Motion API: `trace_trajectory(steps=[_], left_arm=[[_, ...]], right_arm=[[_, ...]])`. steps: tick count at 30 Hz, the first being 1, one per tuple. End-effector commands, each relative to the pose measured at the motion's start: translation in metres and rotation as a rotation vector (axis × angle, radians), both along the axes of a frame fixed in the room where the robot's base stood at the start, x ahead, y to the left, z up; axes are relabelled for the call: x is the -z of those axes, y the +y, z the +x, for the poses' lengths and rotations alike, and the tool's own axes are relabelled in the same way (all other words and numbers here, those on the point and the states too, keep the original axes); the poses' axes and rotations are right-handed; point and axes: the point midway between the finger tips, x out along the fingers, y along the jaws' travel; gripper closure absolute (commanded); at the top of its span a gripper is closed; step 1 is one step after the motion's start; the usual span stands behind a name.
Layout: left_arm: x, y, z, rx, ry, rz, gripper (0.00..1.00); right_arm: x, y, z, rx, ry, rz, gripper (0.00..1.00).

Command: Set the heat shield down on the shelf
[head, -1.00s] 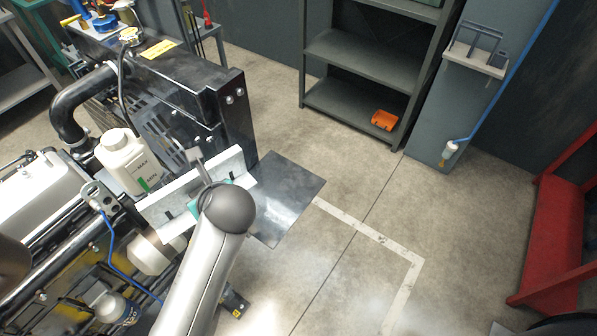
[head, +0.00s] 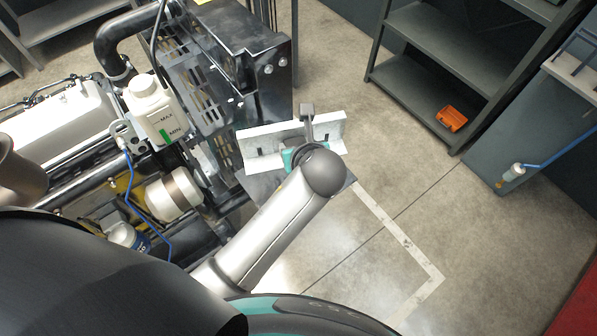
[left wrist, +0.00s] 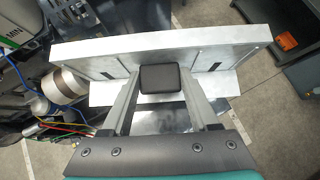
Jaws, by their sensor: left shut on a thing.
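The heat shield (head: 262,143) is a bent, silvery metal plate with dark slots. It hangs in the air beside the diesel engine in the head view. It spans the left wrist view (left wrist: 200,45) from side to side. My left gripper (head: 305,135) is shut on it near its middle; the fingers and a dark pad (left wrist: 160,78) show in the left wrist view. The grey shelf (head: 450,45) stands at the upper right of the head view, apart from the shield. My right gripper is not in view.
The engine (head: 165,190), with a white coolant bottle (head: 155,108), stands close at the left. An orange part (head: 452,119) lies on the shelf's lowest board. A grey cabinet (head: 545,130) stands right of the shelf. The floor (head: 370,150) between engine and shelf is clear.

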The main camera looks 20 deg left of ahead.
Motion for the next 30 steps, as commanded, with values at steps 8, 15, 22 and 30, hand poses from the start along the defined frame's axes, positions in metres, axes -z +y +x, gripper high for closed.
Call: trace_trajectory(steps=[8,15,22,30], left_arm=[[0.066,0.0,0.0,0.0,-0.001,0.0,1.0],[0.085,0.0,0.001,0.0,-0.002,-0.001,1.0],[0.114,0.0,0.001,0.0,-0.002,0.0,1.0],[0.115,0.0,0.001,0.0,-0.004,-0.001,1.0]], right_arm=[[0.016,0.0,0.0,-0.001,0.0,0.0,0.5],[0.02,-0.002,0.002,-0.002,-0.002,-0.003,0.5],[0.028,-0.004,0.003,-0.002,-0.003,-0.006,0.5],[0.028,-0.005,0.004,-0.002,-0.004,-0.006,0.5]])
